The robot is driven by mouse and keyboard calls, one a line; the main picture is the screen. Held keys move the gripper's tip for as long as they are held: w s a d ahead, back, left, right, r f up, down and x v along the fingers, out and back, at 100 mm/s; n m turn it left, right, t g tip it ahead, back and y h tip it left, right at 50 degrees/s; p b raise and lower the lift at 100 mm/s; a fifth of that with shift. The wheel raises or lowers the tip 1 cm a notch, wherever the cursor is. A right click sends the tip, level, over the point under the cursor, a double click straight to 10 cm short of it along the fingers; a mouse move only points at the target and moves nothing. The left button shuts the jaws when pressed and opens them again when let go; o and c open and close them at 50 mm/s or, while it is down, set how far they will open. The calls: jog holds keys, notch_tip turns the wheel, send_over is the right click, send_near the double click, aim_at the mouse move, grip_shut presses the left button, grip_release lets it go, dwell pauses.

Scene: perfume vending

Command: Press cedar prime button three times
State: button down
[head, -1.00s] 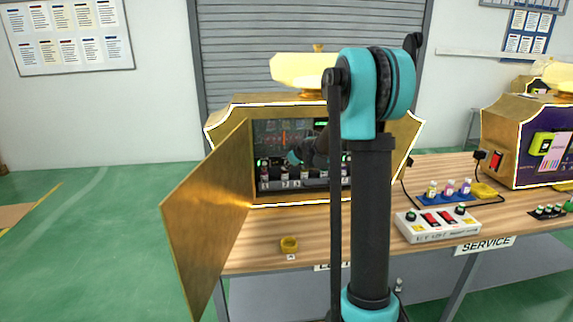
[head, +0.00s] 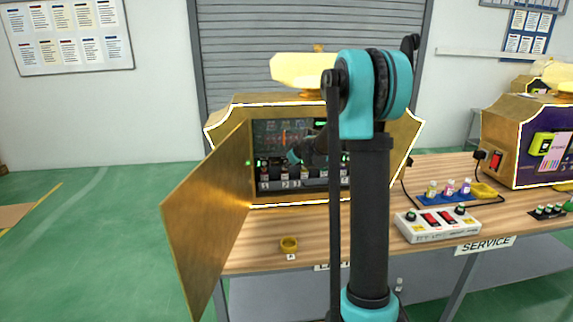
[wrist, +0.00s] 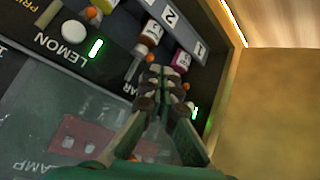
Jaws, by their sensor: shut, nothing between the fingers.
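My gripper (wrist: 162,88) is shut with nothing between its fingers, inside the open gold cabinet (head: 230,108). In the wrist view its fingertips are over the panel beside a label ending in "AR" (wrist: 131,89). The rest of that label and any button under the fingers are hidden, so I cannot tell whether the fingers touch a button. A green light (wrist: 195,112) glows just right of the fingers. The white LEMON button (wrist: 75,32) and its lit green bar (wrist: 96,48) are at upper left. In the head view my arm blocks part of the cabinet.
The gold door (head: 205,225) hangs open on the left. Small bottles (wrist: 150,32) stand by a numbered strip (wrist: 172,18) near the fingers. A white control box (head: 440,222) stands to the right.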

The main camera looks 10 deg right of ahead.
jog(key=shift+w, duration=0.4)
dwell(0.3)
jog(key=shift+s, duration=0.85)
jog(key=shift+s, duration=2.5)
jog(key=shift+s, duration=0.1)
jog(key=s, duration=0.3)
jog(key=shift+s, duration=0.3)
jog(key=shift+w, duration=0.1)
